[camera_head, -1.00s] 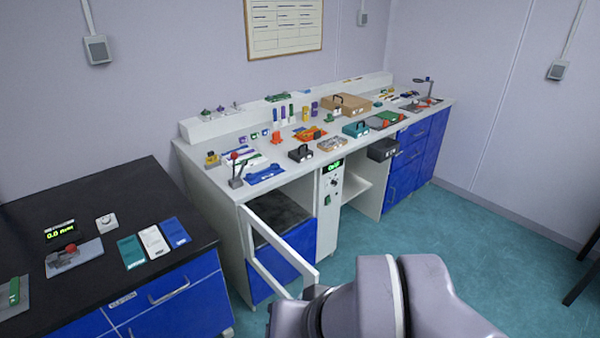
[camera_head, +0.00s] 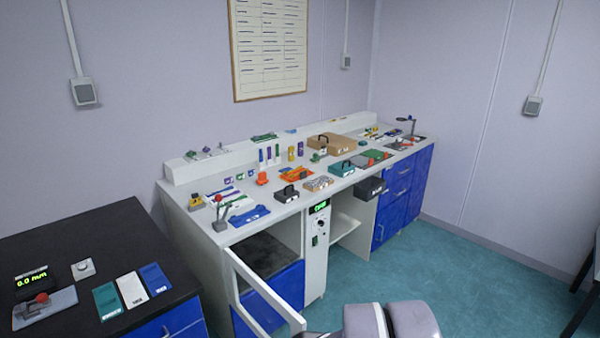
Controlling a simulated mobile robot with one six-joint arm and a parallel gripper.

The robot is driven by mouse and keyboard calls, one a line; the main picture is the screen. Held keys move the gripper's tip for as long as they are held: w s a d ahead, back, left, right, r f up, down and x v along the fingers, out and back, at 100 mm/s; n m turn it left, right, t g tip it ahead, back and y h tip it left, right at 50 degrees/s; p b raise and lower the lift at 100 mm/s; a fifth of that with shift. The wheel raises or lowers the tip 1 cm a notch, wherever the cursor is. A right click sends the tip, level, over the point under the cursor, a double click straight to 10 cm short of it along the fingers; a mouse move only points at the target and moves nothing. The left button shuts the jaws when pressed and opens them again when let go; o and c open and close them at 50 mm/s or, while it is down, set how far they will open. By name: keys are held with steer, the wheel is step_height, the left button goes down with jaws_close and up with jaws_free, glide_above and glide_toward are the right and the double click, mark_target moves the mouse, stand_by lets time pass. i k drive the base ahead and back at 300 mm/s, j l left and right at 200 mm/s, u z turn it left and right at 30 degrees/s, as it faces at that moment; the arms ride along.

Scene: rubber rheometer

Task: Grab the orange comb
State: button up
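Several orange things lie on the long white bench (camera_head: 200,238). A flat orange piece (camera_head: 296,173) lies near the middle of the bench top, with small darker items on or against it. A small upright orange object (camera_head: 262,179) stands to its left. They are too small here to tell which, if either, is the orange comb. My gripper is out of view; only a grey rounded link of my arm shows at the bottom, in front of the bench.
An open white door frame (camera_head: 265,290) juts out from the bench's lower front. A black-topped counter (camera_head: 95,245) with a gauge and coloured cards stands at the left. A black case (camera_head: 370,188) sits below the bench top.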

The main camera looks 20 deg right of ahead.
mark_target(302, 174)
steer(key=i+l, duration=0.2)
steer(key=l, duration=0.2)
steer(key=i+l, duration=0.2)
steer(key=l, duration=0.15)
steer(key=i+l, duration=0.15)
steer(key=l, duration=0.25)
steer(key=i+l, duration=0.2)
steer(key=l, duration=0.2)
steer(key=i+l, duration=0.2)
steer(key=l, duration=0.15)
steer(key=i+l, duration=0.2)
steer(key=l, duration=0.2)
steer(key=i+l, duration=0.2)
steer(key=l, duration=0.2)
steer(key=i+j, duration=0.1)
steer(key=i, duration=1.35)
